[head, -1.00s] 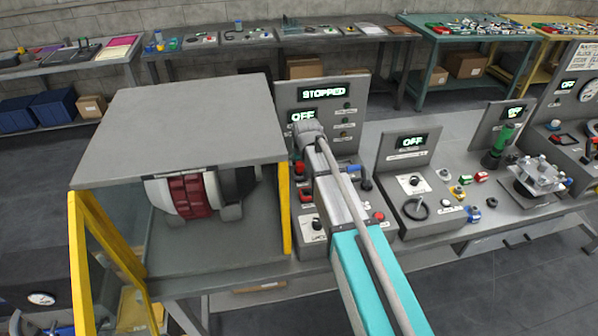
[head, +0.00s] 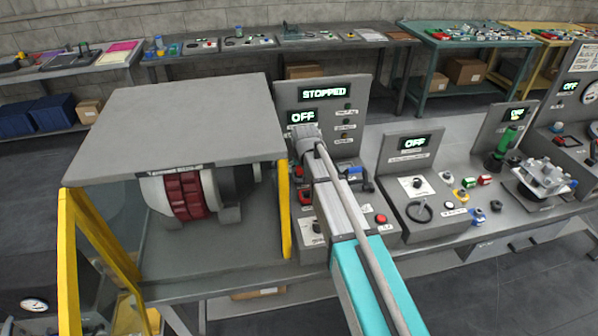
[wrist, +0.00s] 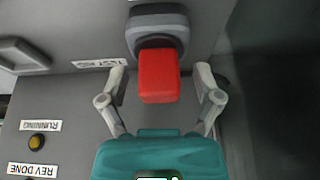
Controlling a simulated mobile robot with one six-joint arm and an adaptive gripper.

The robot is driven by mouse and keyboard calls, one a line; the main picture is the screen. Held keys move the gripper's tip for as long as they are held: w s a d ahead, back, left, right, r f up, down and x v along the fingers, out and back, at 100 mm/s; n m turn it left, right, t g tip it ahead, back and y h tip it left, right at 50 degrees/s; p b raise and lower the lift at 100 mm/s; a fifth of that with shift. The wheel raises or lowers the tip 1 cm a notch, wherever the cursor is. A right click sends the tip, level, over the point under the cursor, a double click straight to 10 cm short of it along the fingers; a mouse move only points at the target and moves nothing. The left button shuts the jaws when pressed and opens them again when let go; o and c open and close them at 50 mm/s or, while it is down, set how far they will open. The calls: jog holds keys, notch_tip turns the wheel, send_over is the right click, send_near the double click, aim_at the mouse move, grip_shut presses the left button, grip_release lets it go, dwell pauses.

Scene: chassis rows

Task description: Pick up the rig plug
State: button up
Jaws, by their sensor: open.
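The rig plug appears to be the red block (wrist: 159,77) in the wrist view. It sits in a dark grey round-cornered socket (wrist: 158,27) on a grey panel, beside a partly readable label ending in "RIG". My gripper (wrist: 161,74) is open, with one finger on each side of the red block. Gaps show between the fingers and the block, and nothing is held. In the head view my arm reaches over the test console, and my gripper cannot be made out there. A red part (head: 303,170) shows just left of my arm; I cannot tell whether it is the same plug.
The console display (head: 324,93) reads STOPPED and OFF. A grey-topped guard with yellow posts (head: 285,210) stands left of my arm, over a red and white machine (head: 184,195). A switch panel (head: 415,183) stands to the right. A yellow indicator (wrist: 37,141) lies left of my gripper.

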jog(key=shift+c, duration=0.3)
grip_shut()
jog(key=shift+r, duration=0.2)
notch_tip(320, 180, up, 2)
jog(key=shift+r+p, duration=0.1)
jog(key=shift+p, duration=1.15)
jog(key=s+d+r+p, duration=0.6)
jog(key=s+r+p, duration=0.4)
jog(key=s, duration=0.2)
jog(key=shift+s+d+r, duration=0.2)
jog(key=shift+s, duration=0.05)
